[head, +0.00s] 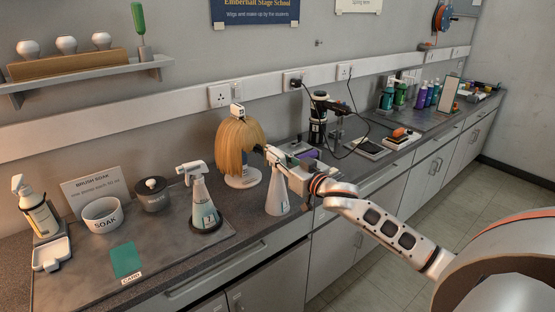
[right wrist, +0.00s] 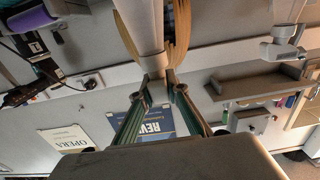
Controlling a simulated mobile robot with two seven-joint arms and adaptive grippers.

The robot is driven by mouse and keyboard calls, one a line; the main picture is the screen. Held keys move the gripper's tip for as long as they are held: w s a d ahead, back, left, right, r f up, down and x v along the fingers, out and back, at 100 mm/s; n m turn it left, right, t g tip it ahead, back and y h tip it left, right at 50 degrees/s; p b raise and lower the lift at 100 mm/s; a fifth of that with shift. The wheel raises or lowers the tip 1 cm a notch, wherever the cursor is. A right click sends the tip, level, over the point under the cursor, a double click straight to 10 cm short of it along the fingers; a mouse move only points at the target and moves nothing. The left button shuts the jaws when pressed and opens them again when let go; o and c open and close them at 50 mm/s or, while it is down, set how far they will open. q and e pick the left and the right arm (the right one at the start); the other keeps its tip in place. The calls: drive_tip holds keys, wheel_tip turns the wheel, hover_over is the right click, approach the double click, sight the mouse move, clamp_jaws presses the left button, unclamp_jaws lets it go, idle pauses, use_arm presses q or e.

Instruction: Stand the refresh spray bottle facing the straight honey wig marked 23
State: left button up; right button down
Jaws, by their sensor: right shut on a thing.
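My right gripper (head: 268,156) is shut on a white spray bottle (head: 278,192) at its upper part, just right of the wig; the gripper hides the bottle's head. In the right wrist view the fingers (right wrist: 157,90) close around the white bottle (right wrist: 142,22), with wig strands beside it. The straight honey wig (head: 236,145) sits on a stand with a white round base (head: 243,179) and a small white tag (head: 237,112) on top; its number is unreadable. I cannot tell whether the bottle touches the counter or which way it faces. My left gripper is out of view.
Another white spray bottle (head: 202,208) stands on the dark mat, left of the wig. A soak bowl (head: 102,215), a dark jar (head: 152,194) and a pump bottle (head: 40,213) are farther left. A hair dryer and stand (head: 318,122) and cords stand behind my right gripper.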

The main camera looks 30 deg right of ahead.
drive_tip(key=c, duration=2)
unclamp_jaws()
drive_tip(key=shift+o, duration=0.2)
drive_tip(key=shift+s, duration=0.1)
drive_tip(key=s, duration=1.1)
drive_tip(key=shift+s+d, duration=0.4)
drive_tip(key=shift+d, duration=0.05)
drive_tip(key=s+a+f+n+g, duration=0.15)
drive_tip(key=s+a+f, duration=0.25)
drive_tip(key=f, duration=0.7)
drive_tip(key=s+a+f+g, duration=0.2)
drive_tip(key=s+a+f, duration=0.3)
drive_tip(key=f, duration=0.6)
drive_tip(key=s+a+f+n+g+y, duration=0.1)
drive_tip(key=s+a+f+n+g, duration=0.1)
drive_tip(key=s+a+f, duration=1.1)
drive_tip(key=shift+a+f+g+y, duration=0.3)
drive_tip(key=shift+a+f+g, duration=0.25)
drive_tip(key=shift+a+g, duration=0.35)
